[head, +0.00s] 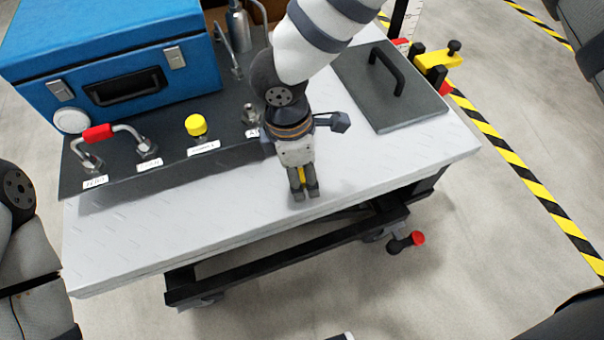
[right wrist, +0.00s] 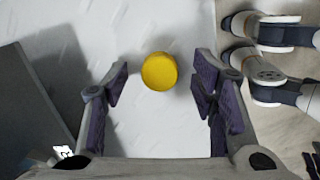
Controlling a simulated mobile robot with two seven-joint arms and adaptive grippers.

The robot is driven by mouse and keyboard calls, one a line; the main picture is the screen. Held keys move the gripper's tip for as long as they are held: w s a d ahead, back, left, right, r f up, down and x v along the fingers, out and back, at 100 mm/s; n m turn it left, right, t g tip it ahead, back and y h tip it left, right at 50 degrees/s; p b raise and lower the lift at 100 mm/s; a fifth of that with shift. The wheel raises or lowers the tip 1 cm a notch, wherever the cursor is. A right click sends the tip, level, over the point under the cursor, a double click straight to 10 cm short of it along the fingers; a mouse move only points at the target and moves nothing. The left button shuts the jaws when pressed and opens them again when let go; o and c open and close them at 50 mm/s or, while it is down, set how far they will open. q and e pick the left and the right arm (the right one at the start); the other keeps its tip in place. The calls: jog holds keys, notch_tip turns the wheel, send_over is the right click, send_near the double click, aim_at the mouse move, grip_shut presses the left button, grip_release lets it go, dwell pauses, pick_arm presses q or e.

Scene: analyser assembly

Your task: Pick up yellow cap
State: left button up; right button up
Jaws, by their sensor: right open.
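A loose yellow cap (right wrist: 159,71) sits on the white table top (head: 400,170), with its round top facing the right wrist camera. In the head view only a strip of this cap (head: 301,174) shows between the fingers. My right gripper (head: 305,194) points down over the table near its front edge. Its fingers are open, one on each side of the cap, with gaps on both sides in the right wrist view. Another yellow cap (head: 196,125) sits on a fitting on the dark panel. My left gripper is out of view.
A blue case (head: 120,60) stands at the back left. A red-sleeved hose (head: 98,133) joins two fittings on the dark panel. A grey plate with a black handle (head: 388,72) lies at the right. The table's front strip is clear.

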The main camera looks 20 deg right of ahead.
jog(key=shift+r, duration=0.1)
jog(key=shift+c, duration=0.6)
jog(key=c, duration=0.7)
jog(key=shift+c, duration=0.3)
